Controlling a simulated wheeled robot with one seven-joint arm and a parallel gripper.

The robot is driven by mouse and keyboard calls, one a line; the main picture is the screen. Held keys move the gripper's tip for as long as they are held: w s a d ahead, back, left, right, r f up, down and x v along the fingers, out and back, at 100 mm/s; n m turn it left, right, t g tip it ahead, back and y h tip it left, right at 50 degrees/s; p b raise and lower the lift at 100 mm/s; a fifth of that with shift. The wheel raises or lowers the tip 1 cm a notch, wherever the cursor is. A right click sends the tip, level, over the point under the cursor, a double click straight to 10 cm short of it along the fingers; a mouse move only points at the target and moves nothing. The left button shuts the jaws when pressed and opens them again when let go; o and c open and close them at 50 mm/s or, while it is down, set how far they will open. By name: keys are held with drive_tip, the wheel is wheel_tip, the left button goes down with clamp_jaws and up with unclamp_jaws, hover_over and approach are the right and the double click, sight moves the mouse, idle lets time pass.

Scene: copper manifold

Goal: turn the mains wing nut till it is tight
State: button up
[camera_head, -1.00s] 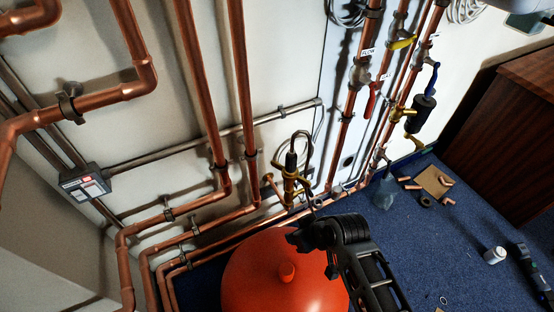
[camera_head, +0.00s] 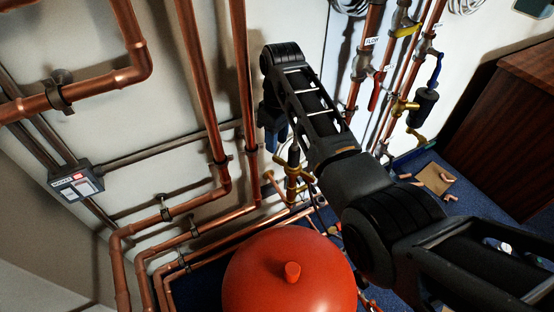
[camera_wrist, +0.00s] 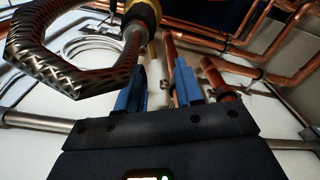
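The brass valve fitting (camera_head: 293,180) stands on the low pipework in the head view, with its upper part and dark hose loop partly hidden by my arm. In the wrist view a braided hose (camera_wrist: 75,75) bends close to the camera at the left, ending in a brass collar (camera_wrist: 146,8) at the top edge. I cannot make out the mains wing nut for certain in either view. My gripper (camera_wrist: 161,68) has its two blue fingers apart with nothing gripped between them. In the head view it hangs just above and left of the fitting.
An orange-red vessel (camera_head: 255,275) stands below the fitting. Vertical copper pipes (camera_head: 243,80) run up the wall left of my gripper. A red-handled valve (camera_head: 376,90) and a blue-handled valve (camera_head: 436,70) are to the right. A wooden cabinet (camera_head: 510,130) stands far right.

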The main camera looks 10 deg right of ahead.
sight(278, 158)
drive_tip(key=shift+w+d+r+h, duration=0.15)
drive_tip(key=shift+w+d+h, duration=0.15)
drive_tip(key=shift+w, duration=0.1)
wheel_tip(278, 158, down, 8)
drive_tip(key=shift+r+b, duration=0.25)
drive_tip(key=shift+b, duration=0.4)
clamp_jaws()
idle(0.9)
